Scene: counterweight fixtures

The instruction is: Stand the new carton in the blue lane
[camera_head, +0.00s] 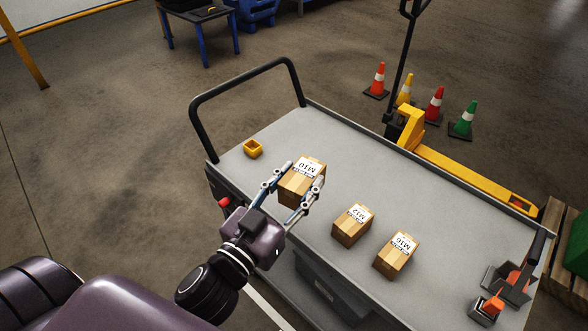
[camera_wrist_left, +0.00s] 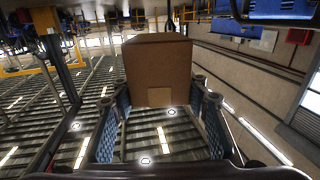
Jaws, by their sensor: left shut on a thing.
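My left gripper (camera_head: 304,176) is shut on a brown carton (camera_head: 294,192) with a white label reading M10, one finger along each side. It is over the grey cart top and looks larger than the other cartons; I cannot tell its exact height. The left wrist view shows the plain face of the carton (camera_wrist_left: 158,75) between the two blue-padded fingers. Two more cartons, M12 (camera_head: 351,229) and M16 (camera_head: 395,260), stand on the cart to the right, apart from each other. No blue lane can be made out. My right gripper is not in view.
The grey cart (camera_head: 440,215) has a black handle (camera_head: 245,83) at its far left end. A small yellow open box (camera_head: 253,149) sits near that end. Grey holders with orange parts (camera_head: 491,306) are at the right. A yellow pallet jack (camera_head: 470,175) and several cones stand behind.

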